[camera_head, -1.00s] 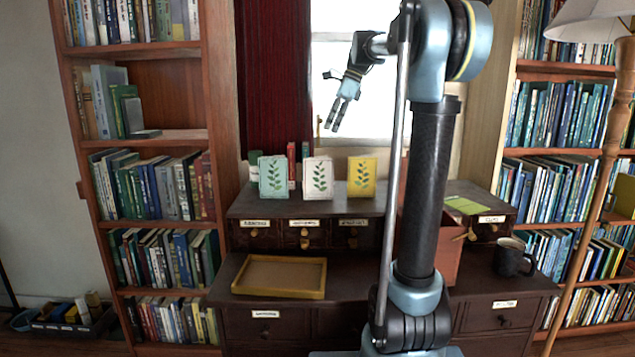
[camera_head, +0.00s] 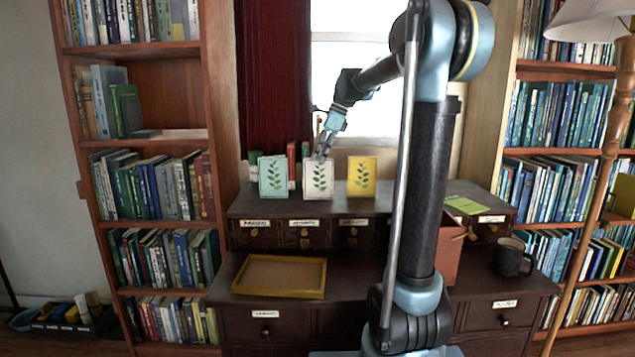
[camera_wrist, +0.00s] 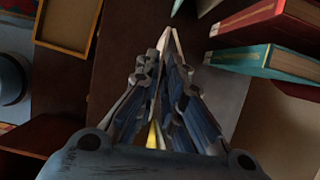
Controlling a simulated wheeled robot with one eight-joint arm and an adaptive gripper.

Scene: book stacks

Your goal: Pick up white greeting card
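The white greeting card (camera_head: 318,184) with a dark green leaf sprig stands upright on top of the desk's raised back, between two other cards. My gripper (camera_head: 321,157) points down at its top edge, with the fingertips overlapping the upper part of the card in the head view. In the wrist view my gripper (camera_wrist: 170,40) shows its two fingers converging to a narrow gap at the tips. Whether the card is between them or pinched is hard to tell. The lower part of the card is unobstructed.
A pale blue card (camera_head: 272,177) stands close left and a yellow card (camera_head: 362,177) close right. Upright books (camera_head: 292,160) stand just behind. A yellow-rimmed tray (camera_head: 279,291) lies on the lower desktop, with a dark mug (camera_head: 513,259) at right.

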